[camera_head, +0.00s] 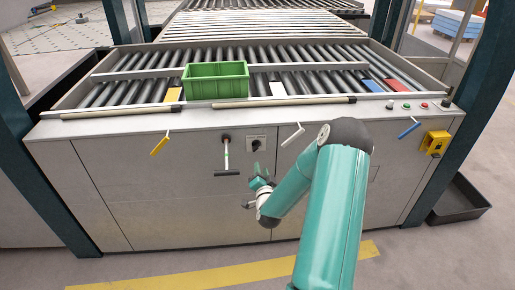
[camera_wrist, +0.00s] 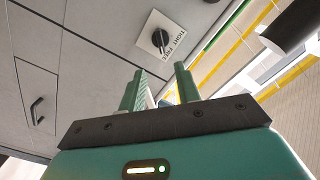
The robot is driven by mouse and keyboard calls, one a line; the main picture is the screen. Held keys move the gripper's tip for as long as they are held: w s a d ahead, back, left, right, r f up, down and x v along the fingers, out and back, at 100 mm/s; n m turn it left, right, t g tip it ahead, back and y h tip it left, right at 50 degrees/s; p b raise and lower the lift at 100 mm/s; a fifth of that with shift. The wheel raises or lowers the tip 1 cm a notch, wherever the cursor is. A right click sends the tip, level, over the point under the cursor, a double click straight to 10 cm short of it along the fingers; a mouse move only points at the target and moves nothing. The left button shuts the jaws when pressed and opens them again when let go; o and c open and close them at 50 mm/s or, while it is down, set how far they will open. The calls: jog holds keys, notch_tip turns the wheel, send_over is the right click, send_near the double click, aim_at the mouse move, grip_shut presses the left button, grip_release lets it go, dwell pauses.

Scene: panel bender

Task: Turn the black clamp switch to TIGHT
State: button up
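The black clamp switch (camera_head: 256,144) is a small knob on a white label plate on the upper front panel of the machine. In the wrist view the switch (camera_wrist: 160,39) lies just beyond the fingertips, and its label shows TIGHT and FREE, turned nearly upside down. I cannot tell surely which word the knob points to. My gripper (camera_head: 260,182) is in front of the panel, below the switch. In the wrist view my gripper (camera_wrist: 161,72) has its two green fingers apart with nothing between them, and it appears not to touch the switch.
White (camera_head: 293,134), yellow (camera_head: 160,144) and blue (camera_head: 409,130) handles stick out along the panel. A green crate (camera_head: 216,80) sits on the rollers above. A black tray (camera_head: 461,202) lies at right.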

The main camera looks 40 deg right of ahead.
aim_at(258, 148)
jog(key=x, duration=1.2)
jog(key=shift+w+d+r, duration=0.15)
jog(key=shift+w+d, duration=0.1)
jog(key=shift+d, duration=0.05)
grip_shut()
